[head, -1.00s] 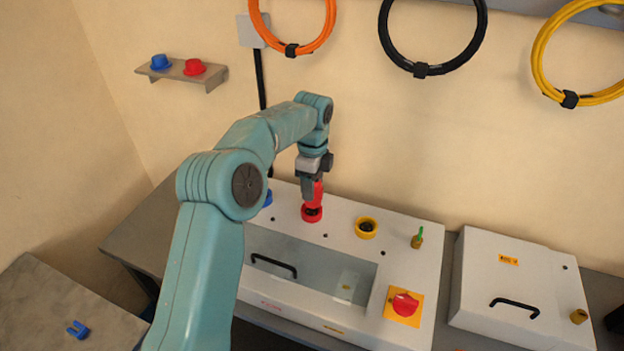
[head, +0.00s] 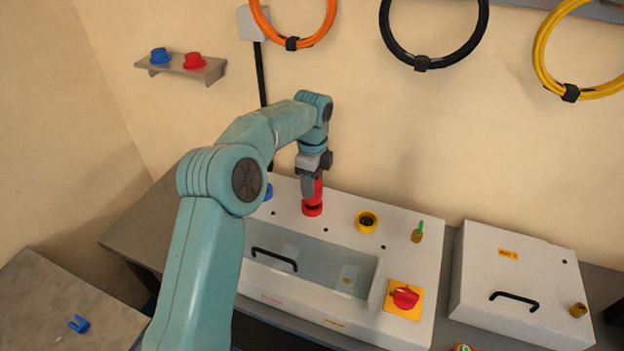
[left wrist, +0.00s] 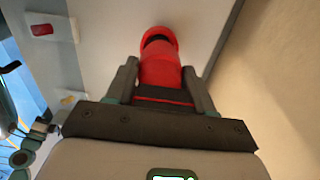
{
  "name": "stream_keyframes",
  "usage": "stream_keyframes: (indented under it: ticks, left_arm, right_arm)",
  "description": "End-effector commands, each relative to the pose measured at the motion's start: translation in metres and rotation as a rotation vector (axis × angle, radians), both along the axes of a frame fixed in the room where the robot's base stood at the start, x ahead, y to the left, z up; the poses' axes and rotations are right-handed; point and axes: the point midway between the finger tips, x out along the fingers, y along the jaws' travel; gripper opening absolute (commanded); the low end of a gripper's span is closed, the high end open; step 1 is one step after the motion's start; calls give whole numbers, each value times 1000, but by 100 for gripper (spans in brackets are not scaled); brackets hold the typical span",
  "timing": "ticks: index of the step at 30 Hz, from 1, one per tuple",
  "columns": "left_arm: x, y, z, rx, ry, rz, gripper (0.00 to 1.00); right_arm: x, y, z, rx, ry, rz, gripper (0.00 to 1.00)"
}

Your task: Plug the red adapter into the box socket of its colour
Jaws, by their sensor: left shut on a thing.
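The red adapter (head: 318,188) is in my left gripper (head: 312,190), upright over the box's red socket (head: 312,211). In the left wrist view the two fingers of the left gripper (left wrist: 160,85) are closed on the sides of the red adapter (left wrist: 160,72). Its far end meets the red socket ring (left wrist: 158,36), with a dark band between them. I cannot tell how deep the adapter sits. The gripper hides part of the adapter in the head view. My right gripper is not in view.
The white box (head: 290,224) also carries a yellow socket (head: 366,222), a partly hidden blue socket (head: 268,191), a green-topped part (head: 417,234) and a red rotary switch (head: 405,298). A wall shelf (head: 182,67) holds blue and red caps. Another white case (head: 520,285) stands right.

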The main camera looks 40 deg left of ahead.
Motion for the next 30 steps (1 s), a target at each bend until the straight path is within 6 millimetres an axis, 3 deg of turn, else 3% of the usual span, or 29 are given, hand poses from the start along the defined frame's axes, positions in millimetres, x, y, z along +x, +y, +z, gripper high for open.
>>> stream_keyframes:
  ticks: [30]
  left_arm:
    - [1,0,0,0,-1,1,16]
  right_arm:
    - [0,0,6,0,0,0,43]
